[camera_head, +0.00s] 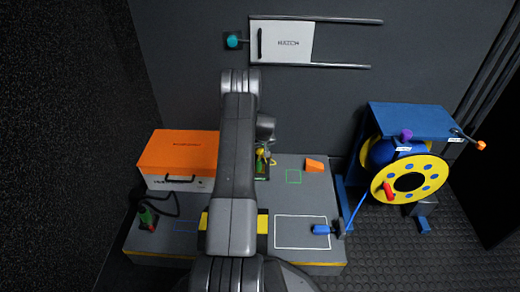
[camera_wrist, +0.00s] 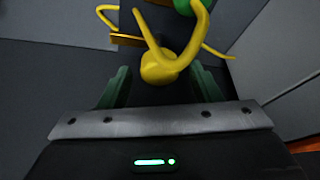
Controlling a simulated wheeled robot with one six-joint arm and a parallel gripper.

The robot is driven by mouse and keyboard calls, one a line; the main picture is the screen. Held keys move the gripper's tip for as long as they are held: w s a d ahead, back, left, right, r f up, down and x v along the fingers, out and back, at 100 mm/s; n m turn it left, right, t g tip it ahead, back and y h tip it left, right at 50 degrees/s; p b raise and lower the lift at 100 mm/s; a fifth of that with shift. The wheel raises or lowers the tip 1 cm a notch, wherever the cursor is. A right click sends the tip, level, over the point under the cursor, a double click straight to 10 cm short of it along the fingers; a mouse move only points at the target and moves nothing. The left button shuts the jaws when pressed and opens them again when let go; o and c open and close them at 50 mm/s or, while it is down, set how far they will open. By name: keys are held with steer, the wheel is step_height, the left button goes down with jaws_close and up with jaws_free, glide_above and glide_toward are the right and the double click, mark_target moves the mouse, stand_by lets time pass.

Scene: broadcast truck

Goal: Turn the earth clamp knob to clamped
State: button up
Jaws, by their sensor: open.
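A yellow rounded piece with a bent arm, which looks like the earth clamp knob (camera_wrist: 160,66), shows in the wrist view just beyond and between my fingertips. Part of the yellow and green fitting (camera_head: 261,168) shows in the head view beside my arm, on the grey platform. My gripper (camera_wrist: 161,84) is open, with one green finger on each side of the yellow piece. I cannot tell whether the fingers touch it. A round green part (camera_wrist: 187,5) and a yellow cable (camera_wrist: 213,48) lie past it. My arm hides much of the fitting in the head view.
An orange-topped case (camera_head: 178,152) stands left on the grey platform (camera_head: 150,245). An orange wedge (camera_head: 314,164) lies to the right. A yellow-and-blue cable reel (camera_head: 428,168) stands on the right, its blue plug (camera_head: 321,229) on the platform. A hatch (camera_head: 286,42) is on the back wall.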

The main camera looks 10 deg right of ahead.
steer(key=c, duration=1)
steer(key=shift+m, duration=0.3)
steer(key=shift+a+m+h, duration=0.15)
steer(key=shift+m+h, duration=0.55)
steer(key=shift+m, duration=0.7)
steer(key=m, duration=0.2)
steer(key=m+g+h, duration=0.1)
steer(key=m, duration=0.1)
steer(key=shift+m+h, duration=0.3)
steer(key=shift+m, duration=0.1)
steer(key=m+g+h, duration=0.1)
steer(key=m, duration=0.3)
steer(key=shift+w+a, duration=0.15)
steer(key=shift+m+g+h, duration=0.3)
steer(key=shift+m+g, duration=0.6)
steer(key=shift+m, duration=1.3)
